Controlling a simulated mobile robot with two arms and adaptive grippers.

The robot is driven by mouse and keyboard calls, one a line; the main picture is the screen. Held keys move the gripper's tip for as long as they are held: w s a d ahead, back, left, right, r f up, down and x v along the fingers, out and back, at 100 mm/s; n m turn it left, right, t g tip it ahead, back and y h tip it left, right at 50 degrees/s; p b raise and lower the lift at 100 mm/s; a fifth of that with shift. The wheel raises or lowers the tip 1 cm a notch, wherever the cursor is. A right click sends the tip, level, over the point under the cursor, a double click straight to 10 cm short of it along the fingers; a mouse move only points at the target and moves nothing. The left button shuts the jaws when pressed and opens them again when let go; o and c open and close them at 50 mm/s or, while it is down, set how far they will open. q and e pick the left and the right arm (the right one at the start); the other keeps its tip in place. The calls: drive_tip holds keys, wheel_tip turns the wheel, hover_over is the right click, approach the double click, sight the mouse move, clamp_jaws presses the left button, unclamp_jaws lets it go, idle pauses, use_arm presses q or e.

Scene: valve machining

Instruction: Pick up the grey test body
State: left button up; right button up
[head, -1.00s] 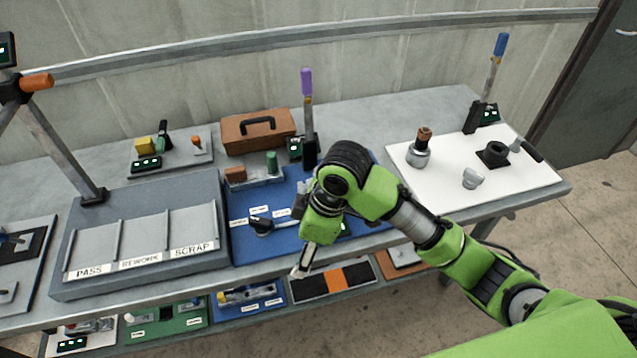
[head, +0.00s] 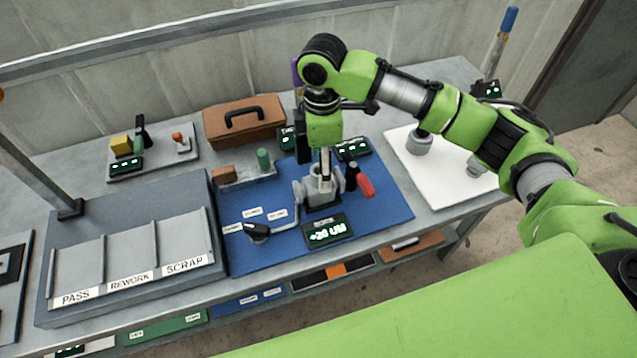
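A grey metal body (head: 312,190) with side stubs sits upright in a dark fixture on the blue mat (head: 275,205), behind a display reading about +20 UM (head: 326,231). I take it for the grey test body. My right gripper (head: 325,178) points straight down over the body's top, its fingertips at or inside the opening. The fingers are seen edge-on, so I cannot tell their gap or whether they touch the body. My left gripper is not in view.
A red-ended lever (head: 365,187) is just right of the body, and a black-handled crank (head: 258,232) is at front left. A brown toolbox (head: 245,124) stands behind. The sorting tray (head: 195,225) is left. A white board (head: 440,192) with grey parts is right.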

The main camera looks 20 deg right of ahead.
sight(308, 188)
drive_tip(key=shift+w+f, duration=0.1)
drive_tip(key=shift+f, duration=1.1)
drive_tip(key=f, duration=0.1)
drive_tip(key=f+p, duration=0.1)
drive_tip(key=f, duration=0.1)
drive_tip(key=f+p, duration=0.1)
drive_tip(key=shift+a+f, duration=0.15)
drive_tip(key=shift+a, duration=0.1)
drive_tip(key=shift+f, duration=0.3)
drive_tip(key=shift+c, duration=1.2)
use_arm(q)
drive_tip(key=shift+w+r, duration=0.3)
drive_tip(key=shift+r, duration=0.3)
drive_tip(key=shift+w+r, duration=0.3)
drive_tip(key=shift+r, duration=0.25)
use_arm(e)
drive_tip(key=shift+w+r, duration=0.1)
clamp_jaws()
